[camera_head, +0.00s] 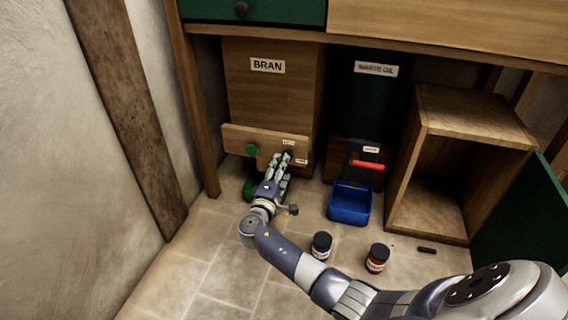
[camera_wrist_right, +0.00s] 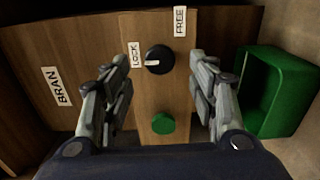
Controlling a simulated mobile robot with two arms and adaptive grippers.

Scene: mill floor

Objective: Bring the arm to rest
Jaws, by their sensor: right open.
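My right gripper (camera_head: 283,160) is in front of the wooden BRAN bin (camera_head: 270,80), close to the board across its lower front. In the right wrist view the gripper (camera_wrist_right: 163,66) is open, one finger on each side of the board (camera_wrist_right: 160,95), with nothing held between them. A black knob (camera_wrist_right: 160,58) sits on the board between LOCK and FREE labels; its white mark lies on the LOCK side. A green knob (camera_head: 252,150) is on the same board. Contact between fingers and board cannot be told. My left gripper is not in view.
A green box (camera_wrist_right: 275,92) stands beside the gripper. A blue bin (camera_head: 349,204) sits below the WASTE OIL container (camera_head: 368,105) with its red handle (camera_head: 367,164). Two jars (camera_head: 321,246) (camera_head: 377,258) stand on the floor near my forearm. An open cabinet (camera_head: 440,120) is at right.

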